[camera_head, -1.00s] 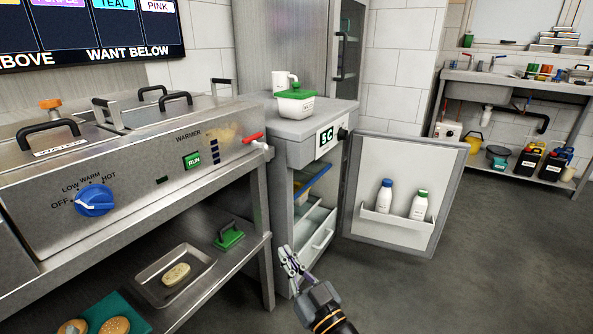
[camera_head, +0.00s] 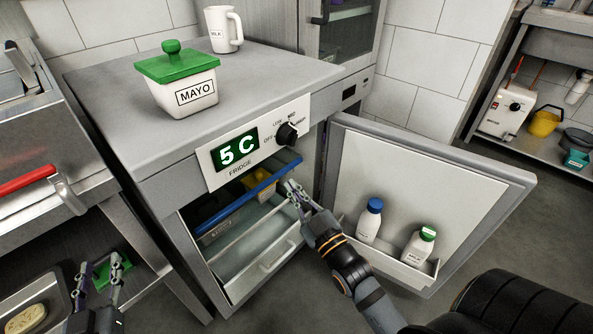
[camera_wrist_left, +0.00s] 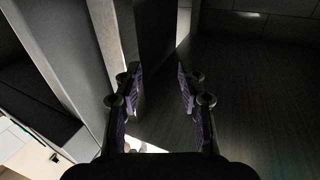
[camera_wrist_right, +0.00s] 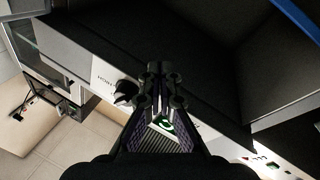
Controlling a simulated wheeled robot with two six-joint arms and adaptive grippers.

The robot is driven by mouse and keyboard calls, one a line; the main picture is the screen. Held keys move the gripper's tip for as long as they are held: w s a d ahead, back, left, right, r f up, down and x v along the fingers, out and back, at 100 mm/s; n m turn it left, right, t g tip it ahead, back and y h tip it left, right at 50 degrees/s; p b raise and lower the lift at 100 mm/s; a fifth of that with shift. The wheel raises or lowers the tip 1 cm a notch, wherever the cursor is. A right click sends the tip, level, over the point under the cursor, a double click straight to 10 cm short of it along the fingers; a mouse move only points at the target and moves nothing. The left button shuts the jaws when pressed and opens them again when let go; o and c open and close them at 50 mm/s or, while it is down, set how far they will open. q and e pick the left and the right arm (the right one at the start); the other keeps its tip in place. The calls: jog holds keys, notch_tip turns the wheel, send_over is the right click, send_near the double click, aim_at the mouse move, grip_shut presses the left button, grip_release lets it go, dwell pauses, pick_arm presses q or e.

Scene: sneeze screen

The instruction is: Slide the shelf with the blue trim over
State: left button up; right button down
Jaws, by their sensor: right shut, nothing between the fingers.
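The shelf with the blue trim (camera_head: 245,198) is inside the open fridge, below the control panel; its blue front edge also shows at the top right of the right wrist view (camera_wrist_right: 297,18). My right gripper (camera_head: 291,186) is shut and empty at the right end of the blue trim, in the fridge opening; I cannot tell whether it touches the trim. In the right wrist view its fingertips (camera_wrist_right: 160,72) are together. My left gripper (camera_head: 98,268) is open and empty at the lower left, in front of the warmer's lower shelf; its fingers are apart in the left wrist view (camera_wrist_left: 160,85).
The fridge door (camera_head: 430,185) stands open on the right, with two bottles in its rack. A drawer (camera_head: 262,262) sits below the shelf. A yellow item (camera_head: 262,184) lies behind the trim. A mayo tub (camera_head: 180,85) and a mug (camera_head: 223,30) stand on top.

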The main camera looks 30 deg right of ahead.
notch_tip(320, 180, down, 4)
jog(key=w+d+n+g+y+p, duration=0.1)
jog(key=d+n+y+p, duration=0.1)
jog(key=n, duration=1)
jog(key=n+g+y+p, duration=0.2)
jog(key=n+p, duration=0.1)
jog(key=n, duration=1.9)
send_near(273, 181)
jog(key=x, duration=0.7)
pick_arm(q)
jog(key=s+f+g, duration=1.5)
jog(key=s+f, duration=0.2)
jog(key=f, duration=0.3)
jog(key=shift+s+d+f, duration=0.3)
jog(key=shift+s+d, duration=0.1)
jog(key=shift+d, duration=0.05)
pick_arm(e)
jog(key=shift+s, duration=0.1)
